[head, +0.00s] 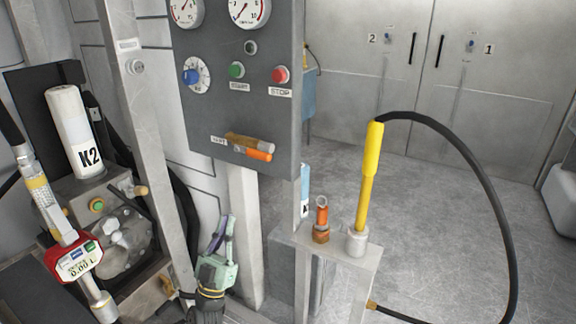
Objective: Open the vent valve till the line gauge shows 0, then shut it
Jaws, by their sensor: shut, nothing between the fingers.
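The vent valve (259,155) is low on the grey panel, beside a small label. Its brown body and orange-ended handle lie roughly level, pointing right. Two round gauges, the left gauge (186,10) and the right gauge (245,11), sit at the panel's top. Both are cut by the picture's upper edge. The right needle appears to point down-left; which one is the line gauge and the exact readings are too small to tell. My gripper (228,222), pale green with a dark wrist, points up below and left of the valve, apart from it. It is shut and empty.
The panel also carries a blue knob (190,77), a green start button (236,70) and a red stop button (281,75). A yellow handle (369,175) with a black hose stands at right. A K2 canister (76,130) and a red meter (74,259) are left.

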